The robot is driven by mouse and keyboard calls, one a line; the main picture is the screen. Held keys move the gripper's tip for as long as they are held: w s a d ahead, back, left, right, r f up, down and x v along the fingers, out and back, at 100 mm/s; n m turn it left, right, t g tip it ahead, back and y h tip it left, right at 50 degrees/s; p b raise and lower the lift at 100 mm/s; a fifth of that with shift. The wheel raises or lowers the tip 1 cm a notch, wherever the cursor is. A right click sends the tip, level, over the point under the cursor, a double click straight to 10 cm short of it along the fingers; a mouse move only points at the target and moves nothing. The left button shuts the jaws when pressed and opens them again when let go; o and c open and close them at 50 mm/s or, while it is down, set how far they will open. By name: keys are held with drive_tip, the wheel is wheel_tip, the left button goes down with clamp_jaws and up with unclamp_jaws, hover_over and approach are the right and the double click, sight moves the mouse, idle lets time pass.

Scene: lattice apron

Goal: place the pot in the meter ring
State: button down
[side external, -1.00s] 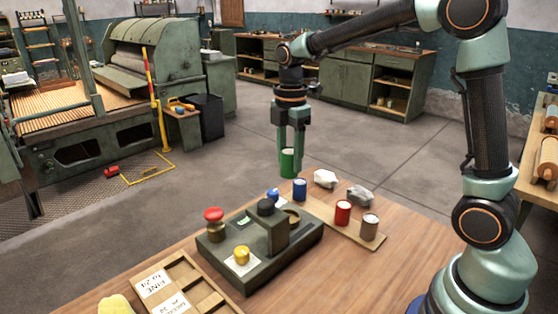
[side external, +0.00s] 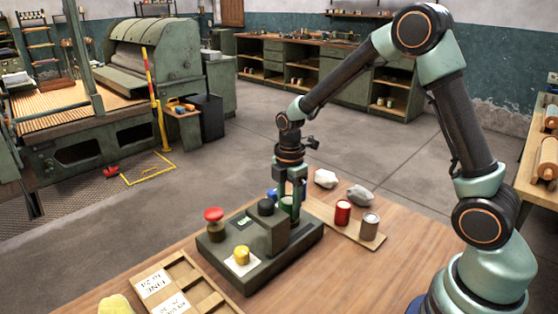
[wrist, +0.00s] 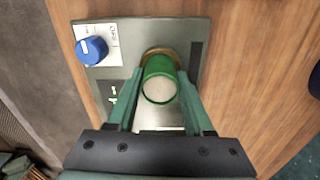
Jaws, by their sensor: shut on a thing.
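My gripper (side external: 288,200) is shut on a green pot (wrist: 160,84) and holds it over the right end of the dark green meter (side external: 268,262). In the wrist view the pot sits between my two fingers (wrist: 158,100), with its pale open top facing the camera. The brass meter ring (wrist: 157,50) shows as an arc just beyond the pot's far edge. The pot covers most of the ring, and in the side view the meter's raised block and my fingers hide its lower part. I cannot tell whether the pot's base is inside the ring or just above it.
The meter carries a red button (side external: 213,215), a yellow knob (side external: 241,255) and a blue knob (wrist: 92,50). A red pot (side external: 343,212) and a grey-brown pot (side external: 370,225) stand on a wooden strip. Crumpled white (side external: 326,178) and grey (side external: 361,194) lumps lie behind.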

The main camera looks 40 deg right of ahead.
sight(289, 199)
drive_tip(key=shift+f, duration=0.1)
drive_tip(key=shift+c, duration=1.4)
unclamp_jaws()
wheel_tip(289, 199, up, 11)
drive_tip(key=shift+r, duration=0.15)
drive_tip(key=s+r+m+t, duration=0.2)
drive_tip(key=s+r+m, duration=0.1)
drive_tip(key=s+m, duration=0.3)
drive_tip(key=s+a+r+m+t, duration=0.1)
drive_tip(key=s+r+m+t, duration=0.2)
drive_tip(key=s+m, duration=0.4)
drive_tip(key=shift+a+r+m+t, duration=0.15)
drive_tip(key=shift+a+m+t, duration=0.15)
drive_tip(key=shift+m, duration=1.6)
